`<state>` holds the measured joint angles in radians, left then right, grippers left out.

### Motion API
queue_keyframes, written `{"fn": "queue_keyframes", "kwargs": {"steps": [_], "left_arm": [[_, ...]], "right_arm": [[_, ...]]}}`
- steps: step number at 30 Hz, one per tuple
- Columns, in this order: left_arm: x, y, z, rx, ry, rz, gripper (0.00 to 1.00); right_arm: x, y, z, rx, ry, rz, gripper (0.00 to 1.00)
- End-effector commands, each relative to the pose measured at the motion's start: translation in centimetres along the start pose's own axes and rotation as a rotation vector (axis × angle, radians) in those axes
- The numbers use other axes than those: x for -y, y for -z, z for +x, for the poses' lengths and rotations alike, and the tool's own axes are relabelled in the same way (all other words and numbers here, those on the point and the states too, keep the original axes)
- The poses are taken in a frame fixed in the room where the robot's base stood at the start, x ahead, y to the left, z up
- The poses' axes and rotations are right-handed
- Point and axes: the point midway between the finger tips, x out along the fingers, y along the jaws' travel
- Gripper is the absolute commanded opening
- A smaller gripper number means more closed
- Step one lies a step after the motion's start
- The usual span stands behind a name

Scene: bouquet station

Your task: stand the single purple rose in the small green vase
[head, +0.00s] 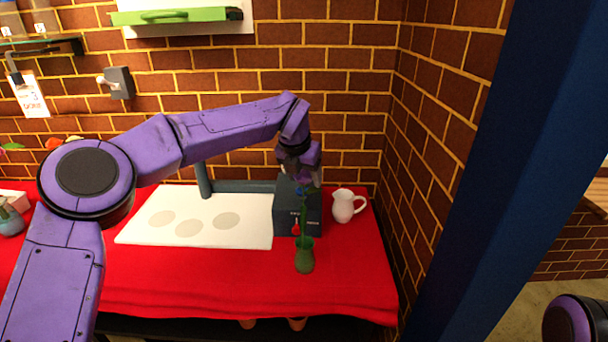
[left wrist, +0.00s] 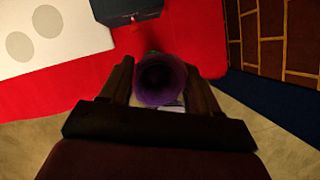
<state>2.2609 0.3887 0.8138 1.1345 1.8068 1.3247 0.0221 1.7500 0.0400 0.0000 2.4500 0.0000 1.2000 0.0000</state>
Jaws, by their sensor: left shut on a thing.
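My left gripper (head: 303,178) points down above the small green vase (head: 304,258), shut on the purple rose. In the left wrist view the purple bloom (left wrist: 160,78) sits between the two fingers. In the head view the rose's green stem (head: 304,216) hangs roughly upright below the gripper. Its lower end lines up with the vase mouth; I cannot tell whether it is inside or in front of or behind it. The vase stands upright near the front of the red-covered table. My right gripper is not in view.
A dark box (head: 285,212) stands just behind the stem, with a white jug (head: 346,206) to its right. A white board with grey circles (head: 140,228) lies to the left. A blue post (head: 485,170) rises at the right. The red cloth (head: 355,285) is clear right of the vase.

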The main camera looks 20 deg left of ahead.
Motion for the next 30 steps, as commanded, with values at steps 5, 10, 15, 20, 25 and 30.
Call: {"fn": "queue_keyframes", "kwargs": {"steps": [5,10,15,20,25,30], "left_arm": [[0.0,0.09,0.21,0.0,0.0,0.0,0.27],[-0.01,0.15,0.37,0.0,0.0,0.0,0.27],[-0.01,0.22,0.53,0.0,0.0,0.0,0.27],[-0.01,0.28,0.67,0.0,0.0,0.0,0.27],[-0.01,0.27,0.63,0.0,0.0,0.0,0.91],[-0.01,0.27,0.63,0.0,0.0,0.0,0.91]], "right_arm": [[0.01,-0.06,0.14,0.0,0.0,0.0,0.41],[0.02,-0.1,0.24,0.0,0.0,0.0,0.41],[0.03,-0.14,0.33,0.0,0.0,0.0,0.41],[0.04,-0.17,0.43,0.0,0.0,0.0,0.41],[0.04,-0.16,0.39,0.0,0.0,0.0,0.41],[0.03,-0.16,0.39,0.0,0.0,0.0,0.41]]}}
